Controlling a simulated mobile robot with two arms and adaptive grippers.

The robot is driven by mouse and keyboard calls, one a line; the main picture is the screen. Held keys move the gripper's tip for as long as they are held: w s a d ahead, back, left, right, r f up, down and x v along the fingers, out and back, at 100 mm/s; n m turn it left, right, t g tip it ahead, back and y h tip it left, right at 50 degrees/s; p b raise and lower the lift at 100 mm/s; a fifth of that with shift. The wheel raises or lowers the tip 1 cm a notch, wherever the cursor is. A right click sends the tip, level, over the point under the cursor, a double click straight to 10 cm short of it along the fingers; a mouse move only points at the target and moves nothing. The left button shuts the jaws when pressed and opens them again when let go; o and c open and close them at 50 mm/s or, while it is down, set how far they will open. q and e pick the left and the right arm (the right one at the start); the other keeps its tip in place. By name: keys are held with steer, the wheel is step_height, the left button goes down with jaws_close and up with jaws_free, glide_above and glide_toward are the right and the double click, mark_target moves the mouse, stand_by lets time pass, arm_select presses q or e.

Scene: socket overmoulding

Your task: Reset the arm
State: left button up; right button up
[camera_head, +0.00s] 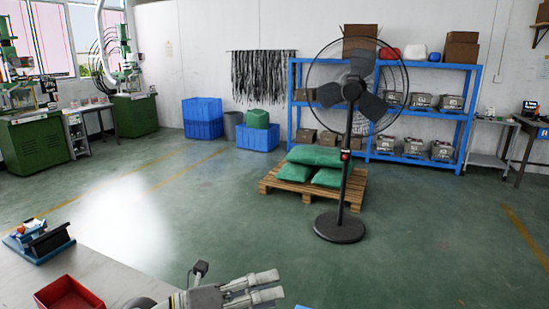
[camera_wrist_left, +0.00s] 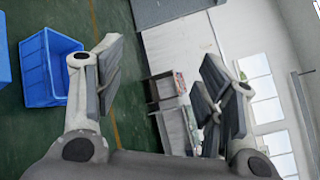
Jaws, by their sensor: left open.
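My left gripper (camera_head: 264,287) shows at the bottom middle of the head view, past the right end of the grey table, with its fingers pointing right. In the left wrist view my left gripper (camera_wrist_left: 160,85) has its two fingers wide apart with nothing between them. It is open and empty. My right gripper is in neither view.
A grey table (camera_head: 100,275) at the lower left bears a red tray (camera_head: 70,297) and a blue fixture (camera_head: 38,240). A black fan (camera_head: 340,226) stands before a pallet (camera_head: 270,184) with green sacks. A blue bin (camera_wrist_left: 48,65) shows in the wrist view. The green floor between is clear.

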arm_select(q)
steer(key=w+a+r+n+t+y, duration=0.1)
steer(key=a+r+n+t+y, duration=0.2)
steer(key=n+t, duration=0.5)
steer(key=w+a+r+n+t+y, duration=0.25)
steer(key=a+n+t, duration=0.3)
steer(key=n, duration=0.35)
steer(key=s+a+f+n+g+y, duration=0.2)
steer(key=a+f+n+y, duration=0.4)
steer(key=f+n, duration=0.2)
steer(key=s+a+f+n+g+y, duration=0.25)
steer(key=a+f+n+y, duration=0.25)
steer(key=f+n+y, duration=0.25)
steer(key=s+f+n+g+h, duration=0.1)
steer(key=s+f+n+g, duration=0.1)
steer(key=s+f+g, duration=0.75)
steer(key=s+f+n+g+h, duration=0.15)
steer(key=s+f, duration=0.45)
steer(key=s, duration=0.8)
step_height(320, 180, down, 28)
steer(key=s+g, duration=0.2)
steer(key=s+a+f, duration=0.2)
steer(key=s+f, duration=1.3)
steer(key=s, duration=0.1)
steer(key=shift+s+g, duration=0.25)
steer(key=shift+g, duration=0.15)
